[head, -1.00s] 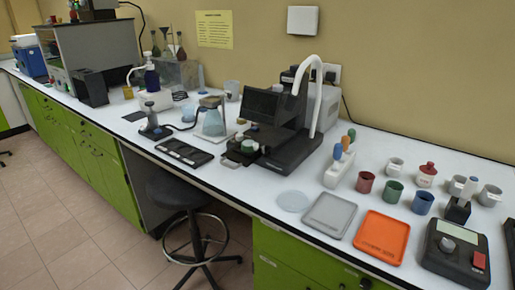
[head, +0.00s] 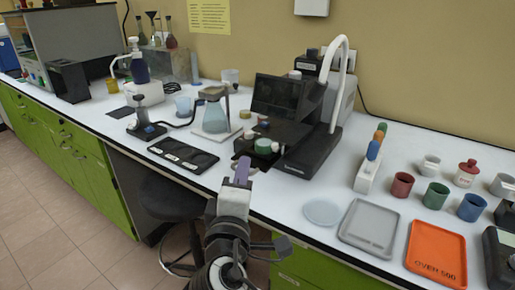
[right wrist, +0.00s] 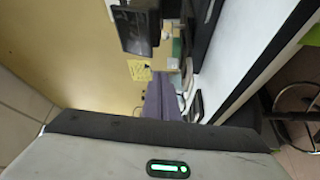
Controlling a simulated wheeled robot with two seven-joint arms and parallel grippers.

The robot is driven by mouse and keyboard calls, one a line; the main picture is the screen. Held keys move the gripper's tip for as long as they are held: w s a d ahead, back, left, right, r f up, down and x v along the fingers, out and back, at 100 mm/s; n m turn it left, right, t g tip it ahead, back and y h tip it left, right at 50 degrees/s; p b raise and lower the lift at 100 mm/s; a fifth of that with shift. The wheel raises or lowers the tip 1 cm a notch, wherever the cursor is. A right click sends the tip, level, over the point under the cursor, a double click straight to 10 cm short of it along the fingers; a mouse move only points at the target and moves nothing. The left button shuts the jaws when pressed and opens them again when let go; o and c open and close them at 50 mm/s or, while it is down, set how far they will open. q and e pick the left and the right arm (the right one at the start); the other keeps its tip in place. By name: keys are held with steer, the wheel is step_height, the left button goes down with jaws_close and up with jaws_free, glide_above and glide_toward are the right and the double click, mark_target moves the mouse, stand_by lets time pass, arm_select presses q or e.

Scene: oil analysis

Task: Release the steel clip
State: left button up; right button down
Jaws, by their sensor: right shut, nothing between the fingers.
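My right gripper (head: 241,170) comes up from the bottom of the head view. Its purple fingers are shut and empty, just in front of the black instrument (head: 310,150) at the bench's front edge. The fingers also show in the right wrist view (right wrist: 160,97). On the instrument's front platform sits a small green-and-white round piece (head: 263,146). I cannot make out the steel clip for certain in either view. My left gripper is out of view.
A flask (head: 215,118) on a stand and a black tray (head: 183,155) are left of the instrument. A clear disc (head: 322,212), a grey tray (head: 369,228), an orange tray (head: 437,250) and coloured cups are right. A stool (head: 172,206) stands below the bench.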

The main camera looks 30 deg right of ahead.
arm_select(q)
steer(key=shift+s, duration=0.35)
arm_select(e)
steer(key=shift+s, duration=0.15)
steer(key=p+x, duration=0.1)
steer(key=x, duration=0.8)
steer(key=shift+w+d, duration=0.15)
steer(key=shift+w, duration=0.05)
steer(key=shift+s+d+f+p, duration=0.2)
steer(key=shift+s+d+p, duration=0.2)
steer(key=shift+s+d, duration=0.65)
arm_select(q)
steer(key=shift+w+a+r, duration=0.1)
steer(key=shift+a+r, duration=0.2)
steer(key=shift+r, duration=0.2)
arm_select(e)
steer(key=shift+s+d+f, duration=0.15)
steer(key=shift+s, duration=0.3)
